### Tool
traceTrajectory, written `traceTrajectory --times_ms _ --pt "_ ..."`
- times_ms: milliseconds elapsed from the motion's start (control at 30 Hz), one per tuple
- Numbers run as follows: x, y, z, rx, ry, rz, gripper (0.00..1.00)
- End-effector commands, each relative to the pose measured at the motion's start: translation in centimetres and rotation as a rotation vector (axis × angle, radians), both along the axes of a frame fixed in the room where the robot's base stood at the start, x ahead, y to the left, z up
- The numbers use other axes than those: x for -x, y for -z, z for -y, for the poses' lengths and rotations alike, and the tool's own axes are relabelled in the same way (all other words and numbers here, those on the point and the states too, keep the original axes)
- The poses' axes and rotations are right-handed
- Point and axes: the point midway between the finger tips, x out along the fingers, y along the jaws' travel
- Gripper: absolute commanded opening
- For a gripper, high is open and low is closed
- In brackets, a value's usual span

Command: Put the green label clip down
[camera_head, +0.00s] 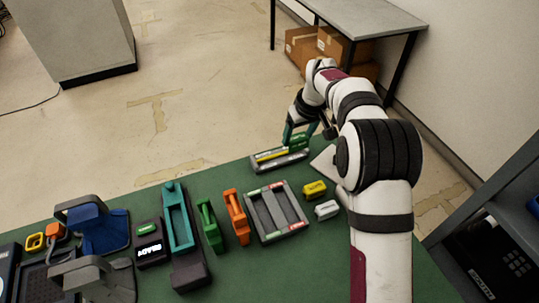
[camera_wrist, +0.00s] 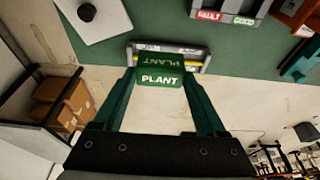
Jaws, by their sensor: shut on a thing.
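My gripper (camera_head: 303,133) is near the table's far edge, with its teal fingers pointing down. It is shut on the green label clip (camera_wrist: 160,82), which reads PLANT in the wrist view. The clip shows as a small green piece (camera_head: 299,141) in the head view, at the right end of a grey holder with a yellow strip (camera_head: 270,157). In the wrist view the holder (camera_wrist: 193,56) lies just beyond the clip. I cannot tell whether clip and holder touch.
A grey two-slot tray (camera_head: 250,222) marked FAULT and GOOD stands nearer, with a yellow clip (camera_head: 314,189) and a white clip (camera_head: 327,209) to its right. Orange (camera_head: 236,215), green (camera_head: 210,225) and teal (camera_head: 179,225) pieces stand left. Green mat beside the holder's left is bare.

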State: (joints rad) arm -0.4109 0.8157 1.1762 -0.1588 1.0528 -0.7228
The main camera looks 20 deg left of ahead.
Motion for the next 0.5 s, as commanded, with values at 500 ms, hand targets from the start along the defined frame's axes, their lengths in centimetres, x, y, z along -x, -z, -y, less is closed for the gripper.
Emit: traceTrajectory --times_ms 500 --pt "0.5 7.2 -9.1 0.001 0.001 -0.002 0.21"
